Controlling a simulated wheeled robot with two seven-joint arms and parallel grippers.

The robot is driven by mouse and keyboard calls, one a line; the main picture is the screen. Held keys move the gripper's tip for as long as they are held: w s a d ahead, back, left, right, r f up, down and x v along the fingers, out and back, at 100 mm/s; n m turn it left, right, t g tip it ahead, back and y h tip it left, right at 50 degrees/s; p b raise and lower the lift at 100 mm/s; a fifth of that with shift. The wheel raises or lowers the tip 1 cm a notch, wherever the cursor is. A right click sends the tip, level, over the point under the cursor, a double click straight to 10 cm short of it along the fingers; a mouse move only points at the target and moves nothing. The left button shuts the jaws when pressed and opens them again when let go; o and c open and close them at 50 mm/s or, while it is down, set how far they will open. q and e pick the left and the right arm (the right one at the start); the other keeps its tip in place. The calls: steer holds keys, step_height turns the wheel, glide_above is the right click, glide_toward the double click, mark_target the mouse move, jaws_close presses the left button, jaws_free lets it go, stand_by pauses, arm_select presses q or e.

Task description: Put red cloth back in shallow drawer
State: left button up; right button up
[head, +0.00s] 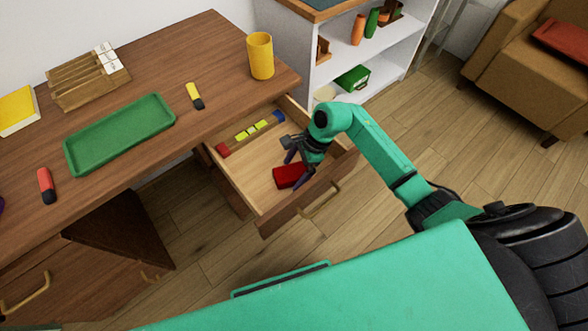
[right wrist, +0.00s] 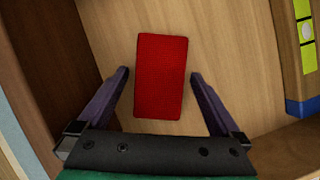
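The red cloth (head: 289,176), a small folded block, lies on the floor of the open shallow drawer (head: 258,180). It also shows in the right wrist view (right wrist: 161,76), lying flat on the light wood. My right gripper (head: 294,170) is inside the drawer space at the cloth. In the right wrist view its purple fingers (right wrist: 160,82) are spread on either side of the cloth, with a gap on both sides. It is open and holds nothing. My left gripper is not in view.
A divider strip (head: 250,132) with yellow, red and blue items runs along the drawer's back. The drawer front (head: 310,194) with its handle is near my arm. The desk holds a green tray (head: 120,132), a yellow cup (head: 260,55) and markers. White shelves (head: 385,45) stand behind.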

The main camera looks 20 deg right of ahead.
steer(key=shift+r, duration=0.25)
steer(key=v, duration=1.2)
steer(key=shift+f, duration=0.1)
